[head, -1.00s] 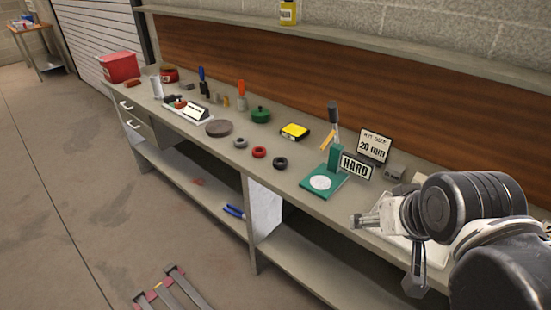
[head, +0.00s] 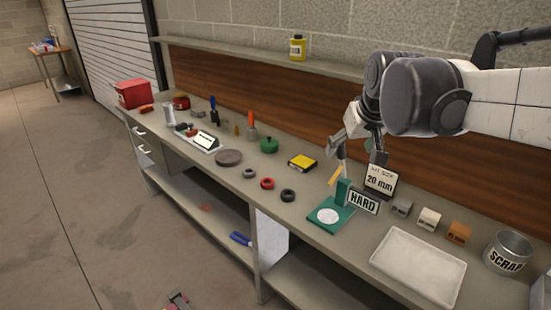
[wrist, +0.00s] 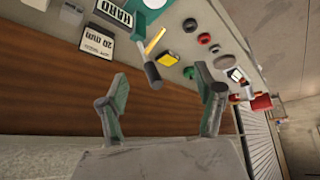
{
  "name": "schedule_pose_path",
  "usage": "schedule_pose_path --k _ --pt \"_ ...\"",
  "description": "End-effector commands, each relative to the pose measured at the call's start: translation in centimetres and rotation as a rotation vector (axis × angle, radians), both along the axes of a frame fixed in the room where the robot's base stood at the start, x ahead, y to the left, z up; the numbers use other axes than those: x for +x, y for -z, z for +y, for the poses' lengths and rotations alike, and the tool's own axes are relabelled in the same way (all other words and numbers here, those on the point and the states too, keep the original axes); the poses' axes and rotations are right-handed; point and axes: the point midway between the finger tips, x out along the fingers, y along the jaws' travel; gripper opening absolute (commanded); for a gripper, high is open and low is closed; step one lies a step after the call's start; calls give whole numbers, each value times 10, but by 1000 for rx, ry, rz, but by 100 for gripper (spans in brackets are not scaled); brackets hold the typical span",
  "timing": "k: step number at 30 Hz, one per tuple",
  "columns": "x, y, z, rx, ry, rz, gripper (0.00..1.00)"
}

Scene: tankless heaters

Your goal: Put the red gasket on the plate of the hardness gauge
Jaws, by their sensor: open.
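The red gasket (head: 267,183) lies on the bench between a grey ring (head: 249,173) and a black ring (head: 288,195). It also shows in the wrist view (wrist: 204,38). The hardness gauge (head: 343,192) is a green stand with a "HARD" sign and a round white plate (head: 328,216) on its base. The plate is bare. My gripper (head: 356,150) is above and behind the gauge in the head view, up and to the right of the gasket. In the wrist view my gripper (wrist: 162,98) is open, with nothing between its fingers.
A yellow box (head: 302,163) and a green round pot (head: 269,146) stand behind the rings. A "20 mm" sign (head: 380,182), small blocks, a white tray (head: 418,267) and a scrap can (head: 507,252) are to the right. The bench front near the rings is clear.

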Motion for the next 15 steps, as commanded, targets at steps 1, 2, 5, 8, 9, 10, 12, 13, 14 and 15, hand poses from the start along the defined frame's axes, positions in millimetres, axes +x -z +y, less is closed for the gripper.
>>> schedule_pose_path --k 1,2,5,8,9,10,12,13,14,15 --pt "18 -4 6 -3 -13 4 66" --pt "27 -5 9 -6 -23 6 66" --pt "56 -5 20 -13 -54 15 66" --pt "83 0 30 -21 -91 29 66" --pt "92 3 34 -23 -107 34 66" --pt "100 5 38 -25 -121 39 66" --pt "115 12 45 -31 -155 49 66" --pt "122 16 49 -35 -172 55 66" --pt "128 20 52 -36 -189 60 66" --pt "137 26 58 -39 -214 67 66"
